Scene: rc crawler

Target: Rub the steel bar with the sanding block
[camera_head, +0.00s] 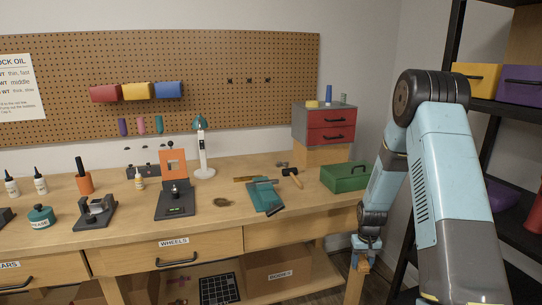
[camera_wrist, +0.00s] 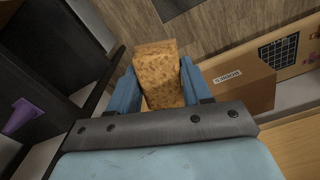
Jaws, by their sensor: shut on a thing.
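My gripper (camera_head: 366,245) hangs low in front of the bench's right end in the head view. In the wrist view my gripper (camera_wrist: 158,80) is shut on a tan, speckled, cork-like block (camera_wrist: 160,65), which looks like the sanding block. The block sits between the two blue fingers, clear of the bench top. A teal mat or cloth (camera_head: 262,196) lies on the bench. Thin bar-like items lie around it, among them a dark one (camera_head: 275,211) at its front edge. I cannot tell which, if any, is the steel bar.
A green toolbox (camera_head: 344,177) stands at the bench's right end, with a mallet (camera_head: 293,177) left of it. A grey and red drawer unit (camera_head: 324,123) stands behind. Dark shelving (camera_head: 498,110) rises at right. A cardboard box (camera_wrist: 240,82) lies below in the wrist view.

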